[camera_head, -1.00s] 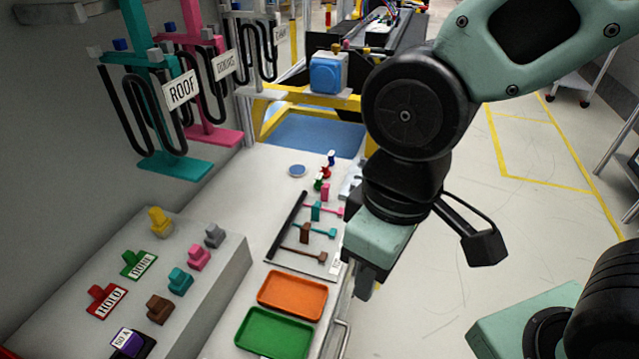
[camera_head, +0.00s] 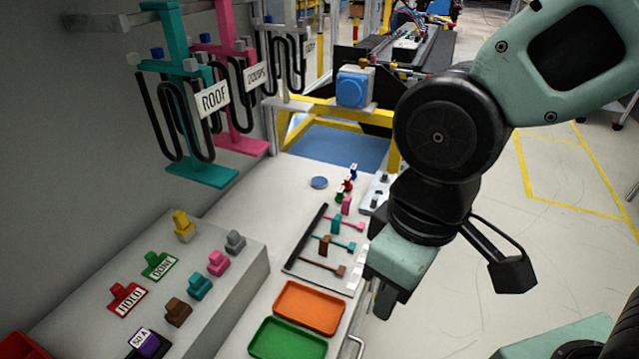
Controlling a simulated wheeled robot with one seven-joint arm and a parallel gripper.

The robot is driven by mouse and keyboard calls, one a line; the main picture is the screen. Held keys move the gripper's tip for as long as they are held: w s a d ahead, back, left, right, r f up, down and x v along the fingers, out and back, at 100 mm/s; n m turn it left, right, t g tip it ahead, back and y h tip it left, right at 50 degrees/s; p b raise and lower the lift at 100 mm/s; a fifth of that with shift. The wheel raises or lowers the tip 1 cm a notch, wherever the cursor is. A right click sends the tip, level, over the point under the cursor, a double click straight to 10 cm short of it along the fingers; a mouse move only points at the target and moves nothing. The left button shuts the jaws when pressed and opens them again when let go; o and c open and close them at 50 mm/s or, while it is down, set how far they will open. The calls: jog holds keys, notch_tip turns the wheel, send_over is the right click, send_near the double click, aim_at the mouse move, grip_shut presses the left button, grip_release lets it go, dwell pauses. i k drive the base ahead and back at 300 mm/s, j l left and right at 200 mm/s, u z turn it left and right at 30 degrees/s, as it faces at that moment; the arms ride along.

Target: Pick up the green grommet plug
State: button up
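A small green plug (camera_head: 340,197), which looks like the green grommet plug, stands on the white bench top. It is in a short row with a red plug (camera_head: 347,185) and a blue plug (camera_head: 353,171) behind it. My gripper (camera_head: 384,302) is right of and nearer than the plug, by the bench's right edge, pointing down. It is apart from the plug. Its fingers are seen edge-on and partly hidden by its housing, so its opening cannot be told.
Coloured T-shaped pieces lie beside a black bar (camera_head: 306,237). An orange tray (camera_head: 309,307) and a green tray (camera_head: 288,340) are nearer. A raised grey block (camera_head: 215,300) with several coloured knobs stands left. A blue disc (camera_head: 319,182) lies left of the plugs.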

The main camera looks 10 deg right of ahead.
aim_at(341, 197)
jog(key=i+l+u, duration=0.2)
jog(key=i+l, duration=0.4)
jog(key=u, duration=1.45)
